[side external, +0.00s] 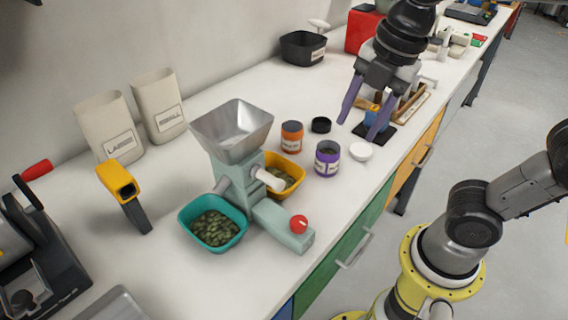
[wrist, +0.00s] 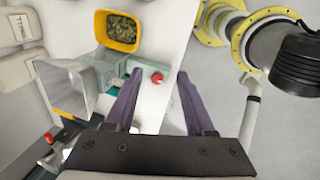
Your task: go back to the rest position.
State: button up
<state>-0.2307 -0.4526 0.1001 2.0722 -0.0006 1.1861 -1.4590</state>
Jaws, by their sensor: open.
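My gripper (side external: 362,122) is open in the side external view, its two purple fingers spread and pointing down over the far right part of the counter. Nothing shows between the fingers. In the wrist view my gripper (wrist: 155,80) is also open and empty, with the counter edge below it. The fingers appear above the area of the black and white lids, but the exact height is hard to tell.
A grey machine with a metal hopper (side external: 232,130) stands mid-counter, with a teal bin (side external: 190,238) and a yellow bin (side external: 297,165) of green pieces. An orange jar (side external: 291,138), purple jar (side external: 327,160), black lid (side external: 321,125) and white lid (side external: 361,151) stand nearby.

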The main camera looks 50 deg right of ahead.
jog(key=s+d+f+m+t, duration=0.1)
jog(key=s+d+f+m, duration=0.1)
jog(key=m, duration=0.7)
jog(key=s+d+f+m+t, duration=0.1)
jog(key=s+d+f+m, duration=0.2)
jog(key=m, duration=0.7)
jog(key=shift+s+t+h, duration=0.25)
jog(key=shift+t+h, duration=0.05)
jog(key=shift+t, duration=0.1)
